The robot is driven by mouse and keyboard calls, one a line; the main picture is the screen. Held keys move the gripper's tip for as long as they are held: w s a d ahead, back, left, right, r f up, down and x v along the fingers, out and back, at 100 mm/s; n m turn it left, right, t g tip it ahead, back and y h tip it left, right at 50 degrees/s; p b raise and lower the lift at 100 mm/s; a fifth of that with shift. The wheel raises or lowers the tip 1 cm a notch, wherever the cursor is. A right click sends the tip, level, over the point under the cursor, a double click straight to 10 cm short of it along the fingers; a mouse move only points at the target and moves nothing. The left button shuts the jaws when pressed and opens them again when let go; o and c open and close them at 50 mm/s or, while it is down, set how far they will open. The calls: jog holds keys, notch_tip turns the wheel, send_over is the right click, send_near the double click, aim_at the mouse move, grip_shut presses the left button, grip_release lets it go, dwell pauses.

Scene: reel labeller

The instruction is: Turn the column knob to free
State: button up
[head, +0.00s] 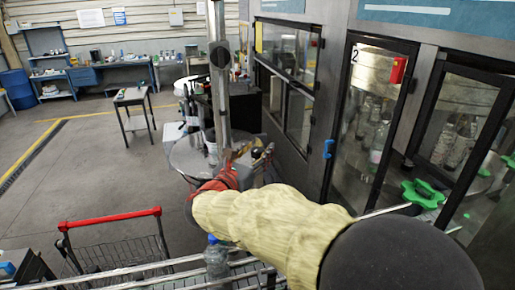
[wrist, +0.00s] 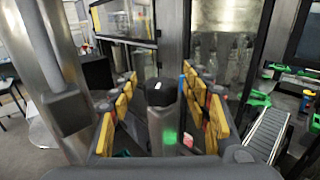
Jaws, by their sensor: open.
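In the wrist view a dark round knob with a white mark (wrist: 160,92) tops a grey cylinder (wrist: 162,128), in the gap between my fingers. I cannot tell its setting. My gripper (wrist: 162,100) is open, with yellow pads on both sides of the knob and apart from it. In the head view my gripper (head: 245,153) is small, in front of the column's lower part, and the knob between its fingers cannot be made out. The metal column (head: 222,100) stands upright, with a dark round part (head: 220,54) higher up. A column (wrist: 40,65) also fills the left of the wrist view.
A glass-doored machine (head: 365,120) stands close on the right, with a blue handle (head: 328,149) and a green star-shaped part (head: 423,194). A red-handled cart (head: 110,218) and metal rails are near the front. Open floor (head: 85,160) lies to the left.

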jog(key=shift+c, duration=1.2)
jog(key=c, duration=0.9)
jog(key=shift+c, duration=0.2)
